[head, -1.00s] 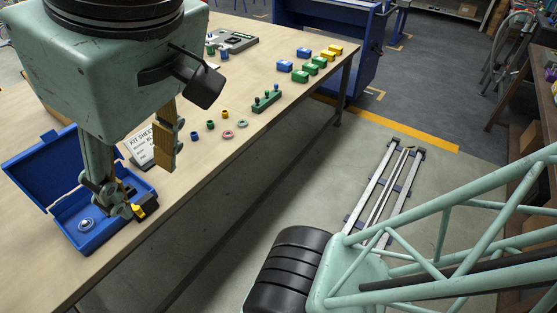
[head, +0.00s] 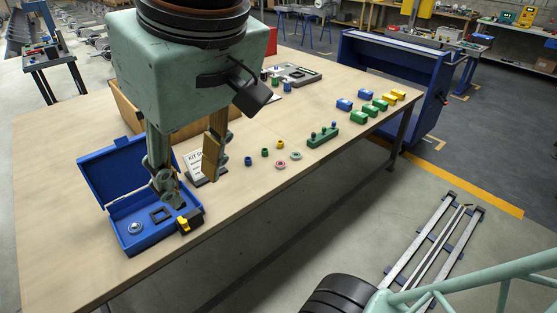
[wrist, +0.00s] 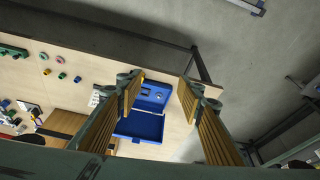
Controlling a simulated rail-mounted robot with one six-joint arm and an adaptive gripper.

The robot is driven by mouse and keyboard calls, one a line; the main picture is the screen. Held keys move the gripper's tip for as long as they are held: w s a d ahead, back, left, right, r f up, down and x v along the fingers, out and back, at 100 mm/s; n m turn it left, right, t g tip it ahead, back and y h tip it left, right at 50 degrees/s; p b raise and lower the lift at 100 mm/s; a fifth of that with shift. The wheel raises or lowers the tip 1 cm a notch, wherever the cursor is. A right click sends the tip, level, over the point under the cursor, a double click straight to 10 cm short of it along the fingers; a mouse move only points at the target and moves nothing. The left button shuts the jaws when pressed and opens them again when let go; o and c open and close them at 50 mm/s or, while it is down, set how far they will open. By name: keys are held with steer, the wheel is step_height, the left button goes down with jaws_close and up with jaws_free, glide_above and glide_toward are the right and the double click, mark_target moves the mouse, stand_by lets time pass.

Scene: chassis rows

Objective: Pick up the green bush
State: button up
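The green bush (head: 265,152) is a small green cylinder standing on the wooden table, between a blue bush (head: 248,161) and a yellow bush (head: 280,144). In the wrist view the green bush (wrist: 62,75) is small at the left, well away from the fingers. My gripper (head: 190,184) is over the table's near edge, left of the bushes. It is open, with two wood-coloured ribbed fingers wide apart, and it is empty, as the wrist view (wrist: 160,92) shows.
An open blue case (head: 127,254) lies below and beside my gripper. A pink ring (head: 280,165) and a green ring (head: 296,156) lie near the bushes. A green pegged block (head: 322,138) and several coloured blocks are farther right.

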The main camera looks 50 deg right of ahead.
steer(key=w+d+r+m, duration=0.2)
steer(key=w+d, duration=0.3)
steer(key=w, duration=0.5)
steer(key=w+d+f+m+g, duration=0.2)
steer(key=w+d+f, duration=0.1)
steer(key=w+d, duration=1.2)
steer(key=m+g+p, duration=0.1)
steer(key=m+g, duration=0.1)
steer(key=m, duration=0.5)
glide_above(265, 150)
step_height(265, 150, down, 34)
steer(key=shift+w, duration=0.15)
steer(key=shift+f, duration=0.1)
steer(key=shift+f+b, duration=0.7)
steer(key=shift+f, duration=3.5)
